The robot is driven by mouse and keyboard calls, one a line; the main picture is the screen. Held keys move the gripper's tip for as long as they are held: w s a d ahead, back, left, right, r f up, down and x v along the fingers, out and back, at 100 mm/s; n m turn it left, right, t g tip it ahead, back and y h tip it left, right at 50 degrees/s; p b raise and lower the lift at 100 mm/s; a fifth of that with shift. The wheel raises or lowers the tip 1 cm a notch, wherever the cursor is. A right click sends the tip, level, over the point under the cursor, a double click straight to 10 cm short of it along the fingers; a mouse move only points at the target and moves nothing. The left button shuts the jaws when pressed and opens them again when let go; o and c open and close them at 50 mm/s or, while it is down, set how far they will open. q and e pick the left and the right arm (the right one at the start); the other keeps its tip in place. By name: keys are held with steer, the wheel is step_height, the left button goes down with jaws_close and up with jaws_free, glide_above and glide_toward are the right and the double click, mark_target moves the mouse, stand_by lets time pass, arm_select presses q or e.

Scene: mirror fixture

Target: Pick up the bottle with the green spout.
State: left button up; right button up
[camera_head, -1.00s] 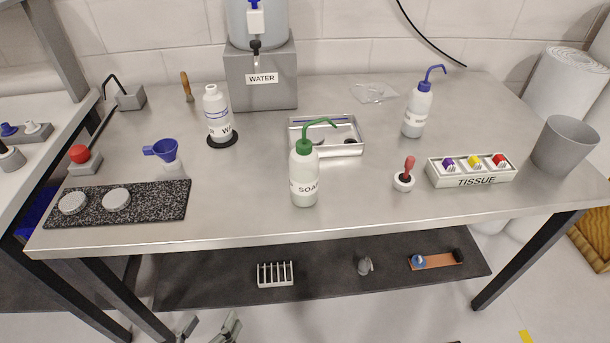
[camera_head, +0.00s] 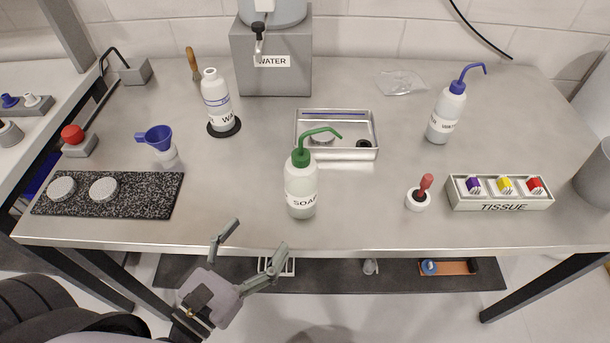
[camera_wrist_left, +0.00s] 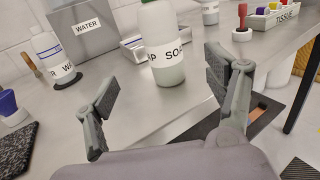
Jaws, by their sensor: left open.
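The bottle with the green spout (camera_head: 301,187) stands upright near the front edge of the metal table, with a "SOAP" label. In the left wrist view the bottle (camera_wrist_left: 162,45) stands ahead, between the two fingers in the picture, its top cut off by the frame. My left gripper (camera_head: 254,235) is open and empty at the table's front edge, to the lower left of the bottle and apart from it. Its fingers (camera_wrist_left: 165,85) also show spread in the left wrist view. My right gripper is not in view.
A metal tray (camera_head: 374,122) lies behind the bottle. A red-handled stamp (camera_head: 420,193) and the tissue box (camera_head: 500,203) stand to its right. A speckled mat (camera_head: 146,195) with two discs lies left. A blue-spouted bottle (camera_head: 447,112) stands back right. Bare tabletop lies left of the soap bottle.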

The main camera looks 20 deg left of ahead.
mark_target(292, 195)
arm_select(q)
steer(key=p+x, duration=0.4)
steer(key=x, duration=0.5)
steer(key=shift+w+r+p, duration=0.1)
steer(key=shift+p, duration=0.3)
steer(key=p+x, duration=0.2)
steer(key=x, duration=0.3)
steer(key=shift+w+d, duration=0.15)
steer(key=shift+w+d+f, duration=0.1)
steer(key=shift+w+f, duration=0.1)
steer(key=shift+f, duration=0.05)
steer(key=shift+c, duration=0.3)
steer(key=shift+r, duration=0.1)
steer(key=c, duration=0.8)
